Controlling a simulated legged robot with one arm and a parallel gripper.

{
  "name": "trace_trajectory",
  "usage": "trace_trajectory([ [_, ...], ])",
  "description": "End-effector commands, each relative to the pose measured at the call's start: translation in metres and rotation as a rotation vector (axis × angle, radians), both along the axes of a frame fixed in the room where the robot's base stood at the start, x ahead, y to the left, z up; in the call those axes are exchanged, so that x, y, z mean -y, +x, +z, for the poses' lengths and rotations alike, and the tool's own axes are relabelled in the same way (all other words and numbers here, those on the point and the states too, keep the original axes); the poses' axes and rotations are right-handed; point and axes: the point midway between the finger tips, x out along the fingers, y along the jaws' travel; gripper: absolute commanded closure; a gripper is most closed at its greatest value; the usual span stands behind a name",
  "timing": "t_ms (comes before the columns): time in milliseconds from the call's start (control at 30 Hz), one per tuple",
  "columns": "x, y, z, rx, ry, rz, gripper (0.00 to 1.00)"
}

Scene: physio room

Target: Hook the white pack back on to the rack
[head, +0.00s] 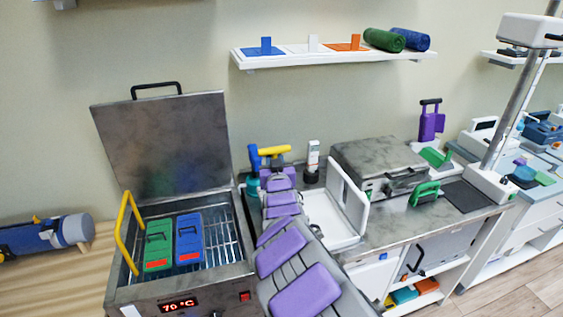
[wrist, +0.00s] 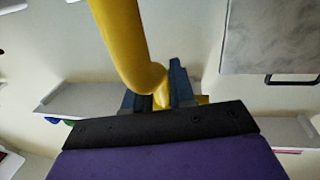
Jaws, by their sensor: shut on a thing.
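My gripper (wrist: 158,98) is shut on a thick curved yellow piece (wrist: 125,42), which passes between its blue-grey fingers. In the head view the yellow piece (head: 274,151) shows at the far end of my purple and grey arm, in front of the wall and above the worktop. I cannot tell its whole shape. A wire rack (head: 222,243) lies in the open metal bath at left, with a green pack (head: 159,245) and a blue pack (head: 188,240) in it. I cannot make out a white pack for certain.
The bath's lid (head: 160,145) stands open beside my arm; a yellow bar (head: 124,232) rises at its left. A wall shelf (head: 335,58) holds coloured pads and two rolls. An open white box (head: 330,217) and a closed grey metal case (head: 378,165) stand on the worktop at right.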

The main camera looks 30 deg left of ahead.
Motion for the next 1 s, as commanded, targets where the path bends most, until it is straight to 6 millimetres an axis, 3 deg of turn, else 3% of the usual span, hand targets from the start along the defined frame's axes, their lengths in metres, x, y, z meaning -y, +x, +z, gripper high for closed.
trace_trajectory([
  [1000, -0.059, -0.047, 0.002, 0.000, 0.001, 0.000, 1.00],
])
